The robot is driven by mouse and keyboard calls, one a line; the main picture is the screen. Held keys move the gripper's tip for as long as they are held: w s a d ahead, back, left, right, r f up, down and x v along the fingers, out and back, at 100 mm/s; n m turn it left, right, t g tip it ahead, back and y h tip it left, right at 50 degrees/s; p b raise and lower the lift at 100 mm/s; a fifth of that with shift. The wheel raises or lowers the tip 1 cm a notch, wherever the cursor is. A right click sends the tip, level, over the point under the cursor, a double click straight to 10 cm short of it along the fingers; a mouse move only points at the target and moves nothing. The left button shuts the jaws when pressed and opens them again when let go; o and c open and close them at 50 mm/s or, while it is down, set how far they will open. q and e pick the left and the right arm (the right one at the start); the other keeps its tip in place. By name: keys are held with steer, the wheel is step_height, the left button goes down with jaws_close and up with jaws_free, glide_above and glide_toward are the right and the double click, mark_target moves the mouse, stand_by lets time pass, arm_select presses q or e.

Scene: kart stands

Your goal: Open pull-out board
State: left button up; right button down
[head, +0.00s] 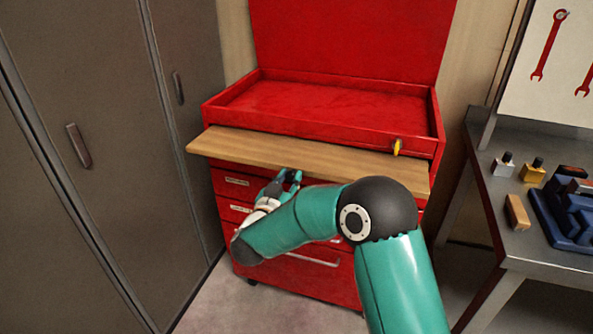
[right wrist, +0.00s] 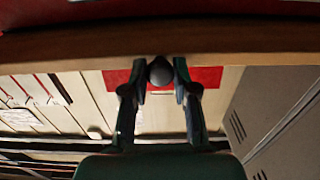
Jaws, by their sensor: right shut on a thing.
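The wooden pull-out board (head: 310,158) sticks out from the front of the red tool chest (head: 340,258), just under its top tray. My right gripper (head: 291,178) is at the board's front edge, left of its middle. In the right wrist view, the right gripper's fingers (right wrist: 160,72) are shut on a dark round knob (right wrist: 160,72), close to the edge of the board (right wrist: 230,42). In the head view my forearm and wrist hide part of the drawers, and the knob cannot be made out. My left gripper is in neither view.
The chest's red lid (head: 350,35) stands up above an empty tray (head: 325,102). A yellow key (head: 397,147) sits at the tray's right front. Grey lockers (head: 90,150) stand left. A metal workbench (head: 515,205) with bottles and a blue vise (head: 565,215) stands right.

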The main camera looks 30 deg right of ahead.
steer(key=b+v, duration=0.1)
steer(key=v, duration=0.9)
steer(key=shift+a, duration=0.2)
steer(key=shift+s, duration=0.1)
steer(key=c, duration=0.9)
jaws_free()
steer(key=v, duration=1.2)
